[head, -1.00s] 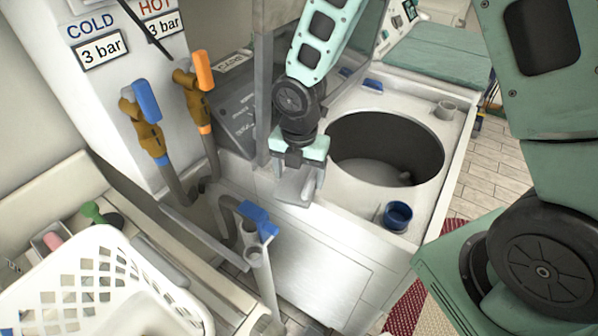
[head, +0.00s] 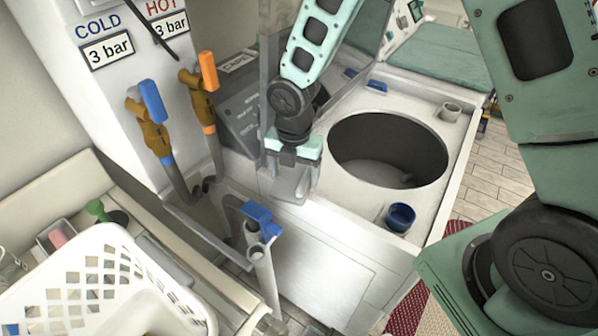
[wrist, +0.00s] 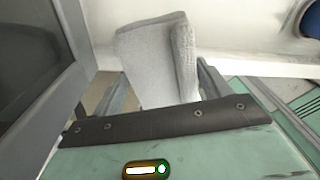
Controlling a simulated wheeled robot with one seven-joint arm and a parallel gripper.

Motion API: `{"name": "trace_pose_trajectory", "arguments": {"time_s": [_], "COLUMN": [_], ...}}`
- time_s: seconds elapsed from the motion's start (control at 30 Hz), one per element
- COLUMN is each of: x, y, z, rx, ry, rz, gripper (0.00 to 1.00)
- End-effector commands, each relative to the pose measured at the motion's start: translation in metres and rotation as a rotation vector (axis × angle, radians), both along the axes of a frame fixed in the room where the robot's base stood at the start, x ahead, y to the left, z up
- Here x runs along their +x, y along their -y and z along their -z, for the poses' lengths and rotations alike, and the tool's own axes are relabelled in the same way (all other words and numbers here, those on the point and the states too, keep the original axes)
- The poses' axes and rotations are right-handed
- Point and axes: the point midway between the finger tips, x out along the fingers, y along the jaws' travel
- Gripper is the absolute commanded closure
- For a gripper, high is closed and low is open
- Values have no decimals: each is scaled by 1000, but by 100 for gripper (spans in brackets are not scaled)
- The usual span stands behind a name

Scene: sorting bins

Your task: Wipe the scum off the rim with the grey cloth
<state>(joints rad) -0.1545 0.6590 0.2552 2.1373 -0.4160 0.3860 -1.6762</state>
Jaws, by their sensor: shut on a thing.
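My gripper (head: 291,190) is at the near left side of the white machine, left of its round opening, pointing down. It is shut on the grey cloth. In the wrist view the folded grey cloth (wrist: 158,62) sits between the two fingers (wrist: 160,90) and sticks out past them. In the head view the cloth is hard to tell from the fingers. The rim (head: 436,187) runs round the wide dark opening in the machine's white top. I cannot make out scum on it.
A grey upright panel (head: 268,100) is close beside my gripper. Hoses with blue (head: 152,103) and orange (head: 208,71) valve handles and a white basket (head: 95,275) are at left.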

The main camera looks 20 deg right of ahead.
Motion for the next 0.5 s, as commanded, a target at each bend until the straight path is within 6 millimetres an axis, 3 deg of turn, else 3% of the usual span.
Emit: {"name": "trace_pose_trajectory", "arguments": {"time_s": [0.5], "x": [-12], "y": [8], "z": [1], "rx": [-1], "ry": [-1], "rz": [0], "gripper": [42]}}
